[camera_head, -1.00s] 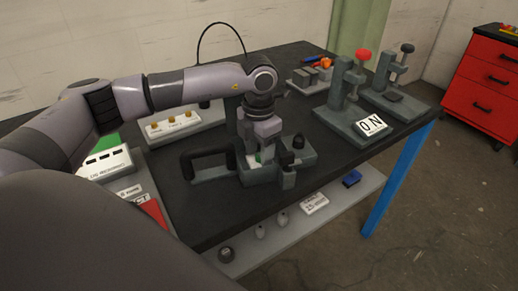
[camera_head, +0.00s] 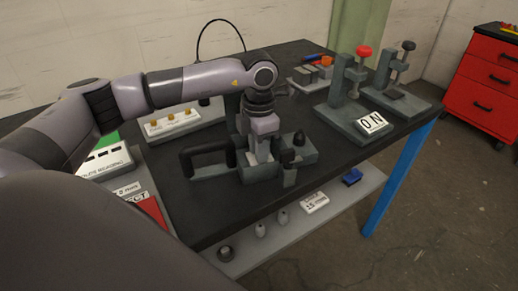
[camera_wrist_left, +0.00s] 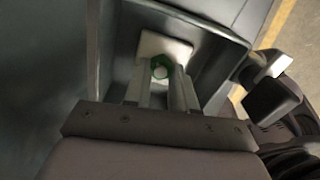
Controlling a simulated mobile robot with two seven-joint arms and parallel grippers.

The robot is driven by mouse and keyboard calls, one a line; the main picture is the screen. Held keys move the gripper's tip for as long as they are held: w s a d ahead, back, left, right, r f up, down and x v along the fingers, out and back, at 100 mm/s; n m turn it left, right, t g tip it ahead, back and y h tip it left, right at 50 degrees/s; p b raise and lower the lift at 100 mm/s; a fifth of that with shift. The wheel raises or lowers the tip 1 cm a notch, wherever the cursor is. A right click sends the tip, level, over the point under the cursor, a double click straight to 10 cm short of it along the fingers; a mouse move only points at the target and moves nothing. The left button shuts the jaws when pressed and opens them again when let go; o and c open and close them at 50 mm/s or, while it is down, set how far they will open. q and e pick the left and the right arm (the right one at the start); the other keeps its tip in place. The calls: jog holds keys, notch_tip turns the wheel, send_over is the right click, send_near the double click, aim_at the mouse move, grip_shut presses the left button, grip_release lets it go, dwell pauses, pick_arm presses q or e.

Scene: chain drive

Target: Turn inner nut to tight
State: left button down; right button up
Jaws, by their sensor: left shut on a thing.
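My left gripper (camera_head: 264,152) points straight down over the grey fixture (camera_head: 258,174) at the table's front edge. In the head view the gripper hides the nut. My right gripper is not in view.
A dark handle (camera_head: 207,160) stands left of the gripper and a block with a black knob (camera_head: 299,140) right of it, both close. Two clamp stands, one with a red knob (camera_head: 363,51), are at the right. An ON sign (camera_head: 371,123) lies before them.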

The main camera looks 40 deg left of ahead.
pick_arm(q)
jog(key=m+b, duration=0.1)
jog(key=m, duration=0.4)
jog(key=shift+w, duration=0.1)
jog(key=shift+m+b, duration=0.45)
jog(key=shift+m, duration=0.25)
jog(key=shift+a+r, duration=0.1)
jog(key=shift+m, duration=0.3)
jog(key=c, duration=0.9)
grip_release()
jog(key=shift+r, duration=0.1)
